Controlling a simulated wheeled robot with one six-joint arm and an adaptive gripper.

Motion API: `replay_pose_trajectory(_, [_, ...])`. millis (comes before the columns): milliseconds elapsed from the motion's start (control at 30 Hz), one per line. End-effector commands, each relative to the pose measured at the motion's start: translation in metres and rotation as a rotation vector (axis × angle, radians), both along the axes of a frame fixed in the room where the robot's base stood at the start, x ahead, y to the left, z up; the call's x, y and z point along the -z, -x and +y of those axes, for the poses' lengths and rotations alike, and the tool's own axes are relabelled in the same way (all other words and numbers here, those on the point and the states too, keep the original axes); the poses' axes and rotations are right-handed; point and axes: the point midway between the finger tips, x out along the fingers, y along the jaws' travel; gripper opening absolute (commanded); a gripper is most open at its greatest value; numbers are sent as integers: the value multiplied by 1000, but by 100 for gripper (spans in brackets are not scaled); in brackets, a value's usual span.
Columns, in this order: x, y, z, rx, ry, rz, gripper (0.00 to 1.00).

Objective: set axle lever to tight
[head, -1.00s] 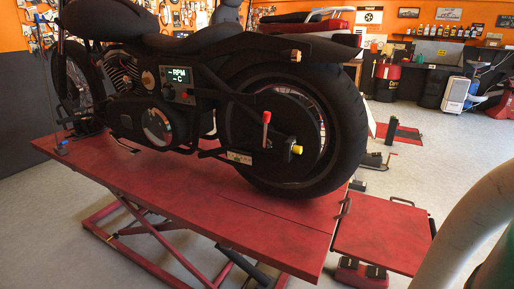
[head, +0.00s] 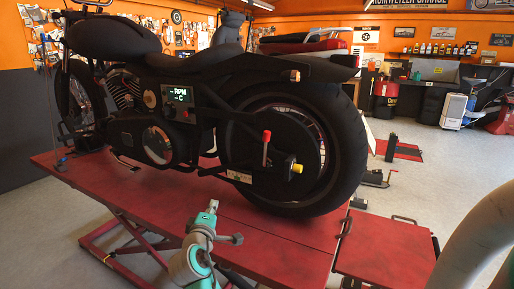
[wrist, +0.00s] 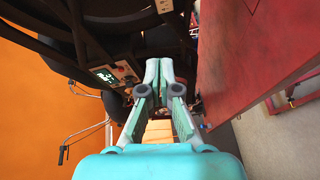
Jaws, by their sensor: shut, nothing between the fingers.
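The axle lever (head: 266,148) has a red handle on a dark arm and stands nearly upright on the rear wheel's dark hub, in the head view. A yellow-capped axle end (head: 293,168) sticks out to its right. A small label plate (head: 239,177) lies below and left of the lever; its writing is too small to read. My gripper (head: 212,207) is teal, shut and empty, in front of the motorcycle, below and left of the lever and apart from it. Its closed fingers also show in the wrist view (wrist: 158,68), where I cannot make out the lever.
The black motorcycle (head: 150,95) stands on the red lift platform (head: 285,232). A lower red ramp (head: 385,250) with handles adjoins at the right.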

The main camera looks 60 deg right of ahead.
Motion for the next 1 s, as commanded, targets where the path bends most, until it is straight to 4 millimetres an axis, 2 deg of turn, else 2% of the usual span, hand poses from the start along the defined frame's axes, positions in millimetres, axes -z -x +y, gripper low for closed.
replay_pose_trajectory(33, [-26,-3,-13,47,15,-5,0])
replay_pose_trajectory(200, [-97,1,-48,210,46,6,0])
replay_pose_trajectory(300, [-132,8,-63,290,52,11,0])
replay_pose_trajectory(433, [-163,16,-75,363,51,13,0])
replay_pose_trajectory(600, [-180,22,-80,405,48,15,0])
replay_pose_trajectory(1000, [-181,23,-83,408,48,17,0])
